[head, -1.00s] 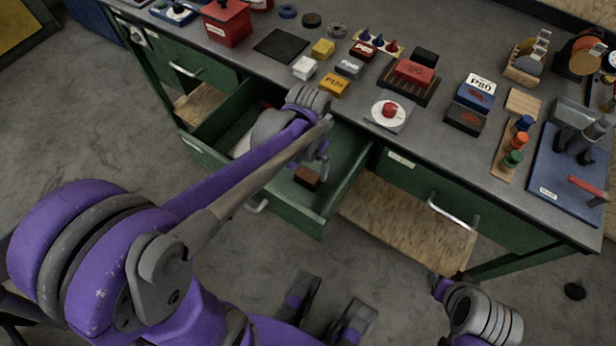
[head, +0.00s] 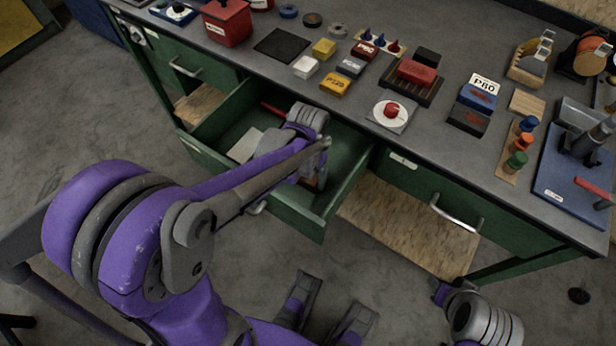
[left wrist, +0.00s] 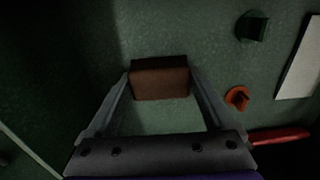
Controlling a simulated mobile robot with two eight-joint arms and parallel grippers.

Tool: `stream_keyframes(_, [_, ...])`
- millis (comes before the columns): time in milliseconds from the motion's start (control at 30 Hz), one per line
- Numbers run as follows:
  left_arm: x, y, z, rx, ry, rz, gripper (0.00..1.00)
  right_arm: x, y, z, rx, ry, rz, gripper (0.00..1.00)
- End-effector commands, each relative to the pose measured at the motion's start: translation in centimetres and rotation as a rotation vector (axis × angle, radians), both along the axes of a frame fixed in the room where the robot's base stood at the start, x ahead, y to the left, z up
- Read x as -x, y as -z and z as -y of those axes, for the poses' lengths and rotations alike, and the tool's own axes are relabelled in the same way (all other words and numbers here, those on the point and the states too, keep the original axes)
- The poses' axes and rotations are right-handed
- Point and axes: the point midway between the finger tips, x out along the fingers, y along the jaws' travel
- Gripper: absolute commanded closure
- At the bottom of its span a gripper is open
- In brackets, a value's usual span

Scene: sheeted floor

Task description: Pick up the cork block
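The cork block (left wrist: 160,80) is a small brown block lying on the floor of the open green drawer (head: 228,112). In the left wrist view it sits between the fingertips of my left gripper (left wrist: 160,84), one finger on each side, close to its side faces. The fingers are apart; I cannot tell whether they touch it.
Also in the drawer are a red-handled thing (left wrist: 280,135), an orange ring-like piece (left wrist: 237,98), a green piece (left wrist: 252,27) and a white flat piece (left wrist: 301,62). The drawer walls stand around my gripper. The workbench top (head: 215,60) above carries many small items.

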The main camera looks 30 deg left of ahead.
Motion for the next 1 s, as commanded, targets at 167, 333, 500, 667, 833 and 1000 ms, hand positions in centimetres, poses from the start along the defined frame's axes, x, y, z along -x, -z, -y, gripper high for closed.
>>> stream_keyframes(167, [0.0, 0.0, 0.0, 0.0, 0.0, 0.0, 0.8, 0.0, 0.0, 0.0, 0.0, 0.0, 0.0, 0.53])
stream_keyframes(333, [0.0, -0.2, 0.0, 0.0, 0.0, 0.0, 0.8, 0.0, -0.1, 0.0, 0.0, 0.0, 0.0, 0.53])
stream_keyframes(500, [0.0, -2.3, 0.0, 0.0, 0.0, 0.001, 0.8, 0.0, -0.8, 0.0, 0.0, 0.0, 0.003, 0.53])
stream_keyframes(667, [0.0, -5.7, 0.0, 0.0, 0.0, 0.001, 0.8, 0.0, -1.8, 0.0, 0.0, 0.0, 0.006, 0.53])
stream_keyframes(833, [0.0, -8.6, 0.0, 0.0, 0.0, 0.001, 0.8, 0.0, -2.4, 0.0, 0.0, 0.0, 0.008, 0.53])
stream_keyframes(1000, [0.0, -9.9, 0.0, 0.0, 0.0, 0.0, 0.8, 0.0, -2.7, 0.0, 0.0, 0.0, 0.009, 0.53])
